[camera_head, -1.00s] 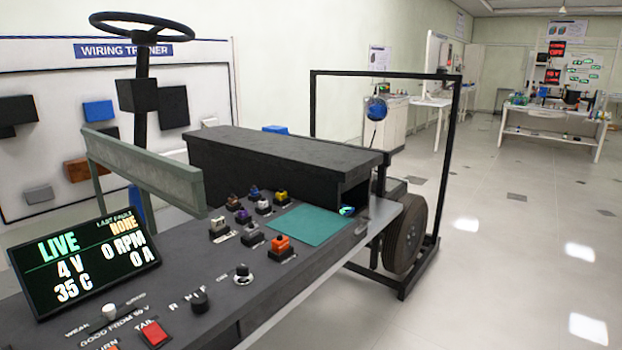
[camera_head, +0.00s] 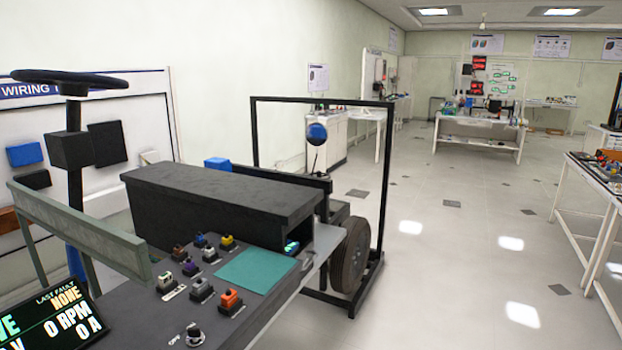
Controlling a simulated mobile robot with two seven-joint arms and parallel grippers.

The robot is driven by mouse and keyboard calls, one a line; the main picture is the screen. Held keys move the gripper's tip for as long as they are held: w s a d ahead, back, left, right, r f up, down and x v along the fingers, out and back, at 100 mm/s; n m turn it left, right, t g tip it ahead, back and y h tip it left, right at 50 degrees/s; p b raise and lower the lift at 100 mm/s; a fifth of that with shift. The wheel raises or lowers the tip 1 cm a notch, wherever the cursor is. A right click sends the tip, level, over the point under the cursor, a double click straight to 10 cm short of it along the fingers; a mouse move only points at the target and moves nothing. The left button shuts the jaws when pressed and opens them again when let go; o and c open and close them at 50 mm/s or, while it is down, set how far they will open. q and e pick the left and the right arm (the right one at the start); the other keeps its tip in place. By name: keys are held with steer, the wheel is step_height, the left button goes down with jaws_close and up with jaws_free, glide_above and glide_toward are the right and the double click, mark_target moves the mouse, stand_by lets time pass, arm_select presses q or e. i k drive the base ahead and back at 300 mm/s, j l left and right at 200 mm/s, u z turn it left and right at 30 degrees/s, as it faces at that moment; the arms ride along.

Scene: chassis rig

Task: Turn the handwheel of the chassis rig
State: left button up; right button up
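The handwheel (camera_head: 72,80) is a black steering-wheel ring on an upright black column (camera_head: 75,190) at the upper left, seen nearly edge-on. A dark box (camera_head: 71,150) sits on the column below the ring. The chassis rig's dark bench (camera_head: 190,262) stands in front of it, with a long black cover (camera_head: 215,200) and several coloured connectors. The display (camera_head: 55,322) at the lower left is partly cut off and reads 0 RPM, 0 A and last fault NONE. Neither of my grippers shows.
A grey-green rail (camera_head: 80,232) crosses in front of the column. A black frame (camera_head: 385,180) and a wheel (camera_head: 350,255) stand at the rig's far end. Open floor (camera_head: 440,270) lies to the right, with a table (camera_head: 600,190) at the right edge.

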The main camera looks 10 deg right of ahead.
mark_target(319, 174)
steer(key=i+l+z, duration=0.75)
steer(key=i+z, duration=0.15)
steer(key=i, duration=0.3)
steer(key=i+l+z, duration=0.1)
steer(key=i+z, duration=0.2)
steer(key=i, duration=5)
steer(key=i+l+u, duration=0.2)
steer(key=i, duration=0.3)
steer(key=i+u, duration=0.15)
steer(key=i, duration=0.3)
steer(key=i+l+u, duration=0.2)
steer(key=i, duration=0.25)
steer(key=i+j+u, duration=0.1)
steer(key=i+u, duration=0.55)
steer(key=u, duration=0.25)
steer(key=i+l+u, duration=0.15)
steer(key=i+u, duration=0.3)
steer(key=k, duration=0.1)
